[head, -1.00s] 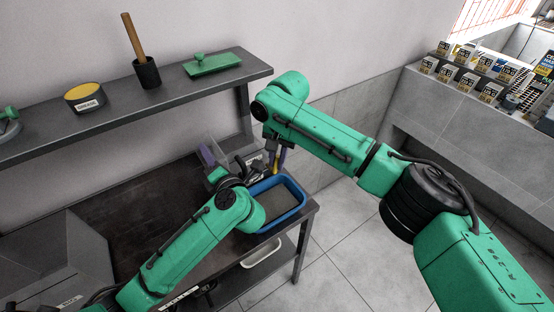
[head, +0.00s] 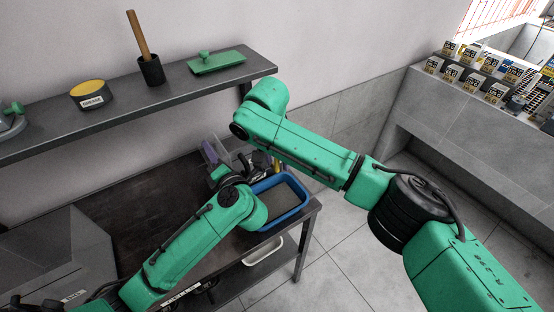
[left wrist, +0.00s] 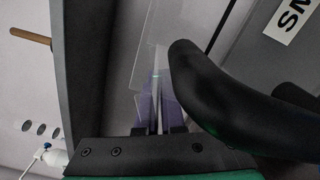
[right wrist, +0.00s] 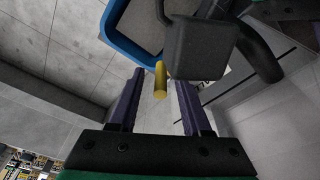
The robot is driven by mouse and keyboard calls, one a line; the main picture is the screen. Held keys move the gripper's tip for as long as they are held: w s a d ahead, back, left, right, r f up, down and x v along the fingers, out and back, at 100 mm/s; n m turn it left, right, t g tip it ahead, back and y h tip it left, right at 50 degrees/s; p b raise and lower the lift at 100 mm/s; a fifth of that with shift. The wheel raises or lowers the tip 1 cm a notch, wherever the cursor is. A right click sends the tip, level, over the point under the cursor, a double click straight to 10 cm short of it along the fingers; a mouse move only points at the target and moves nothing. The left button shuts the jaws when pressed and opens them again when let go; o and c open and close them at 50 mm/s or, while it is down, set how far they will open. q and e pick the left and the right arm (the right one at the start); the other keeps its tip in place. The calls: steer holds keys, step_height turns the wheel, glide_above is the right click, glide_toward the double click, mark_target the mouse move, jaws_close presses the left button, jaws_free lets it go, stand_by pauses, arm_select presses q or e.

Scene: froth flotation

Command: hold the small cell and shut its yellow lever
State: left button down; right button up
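The small cell is a clear-walled box on the dark bench; in the head view it is partly hidden behind my arms. Its clear wall (left wrist: 150,65) shows in the left wrist view, beside a grey body with a label (left wrist: 290,17) partly reading "SM". My left gripper (left wrist: 156,100) has its purple fingers close together on this clear wall; in the head view it is at the cell's left (head: 210,152). The yellow lever (right wrist: 160,82) shows in the right wrist view, between the spread purple fingers of my right gripper (right wrist: 158,90), with gaps on both sides.
A blue-rimmed tray (head: 303,208) of grey material sits at the bench's right end, close to both grippers. A black block (right wrist: 200,48) is just beyond the lever. The shelf (head: 120,108) above holds a grease tin (head: 88,97), a black cup (head: 150,70) and a green lid (head: 217,64).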

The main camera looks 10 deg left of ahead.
step_height(320, 180, up, 12)
steer(key=s, duration=0.2)
steer(key=shift+a, duration=0.3)
steer(key=shift+s+f, duration=0.1)
arm_select(q)
steer(key=c, duration=1)
jaws_free()
steer(key=shift+o, duration=0.2)
